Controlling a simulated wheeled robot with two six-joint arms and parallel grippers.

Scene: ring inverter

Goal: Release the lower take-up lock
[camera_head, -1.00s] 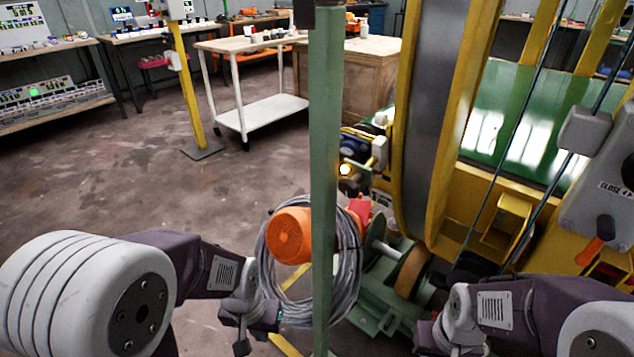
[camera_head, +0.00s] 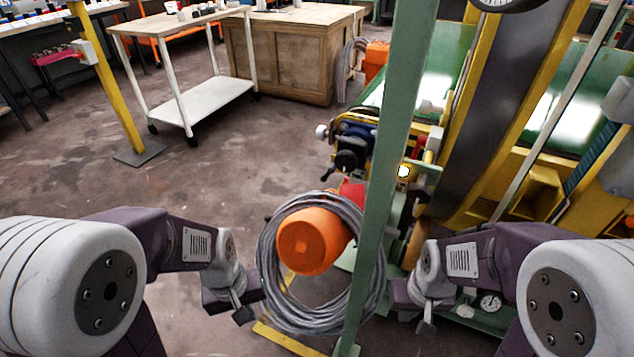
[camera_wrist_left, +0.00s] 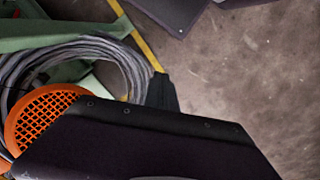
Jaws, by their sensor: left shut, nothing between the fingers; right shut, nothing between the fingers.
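I cannot tell for sure which part is the lower take-up lock. My left gripper (camera_head: 243,314) is shut and empty, left of the grey cable coil (camera_head: 272,285). A dark fingertip of it (camera_wrist_left: 162,92) shows beside the coil in the left wrist view. My right gripper (camera_head: 426,330) is shut and empty, low and right of the post. Neither visibly touches those parts.
The slanted green post (camera_head: 393,130) stands between my arms. An orange motor (camera_head: 305,242) sits inside the coil; its grille (camera_wrist_left: 45,118) shows in the left wrist view. Yellow machine frames (camera_head: 540,190) fill the right.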

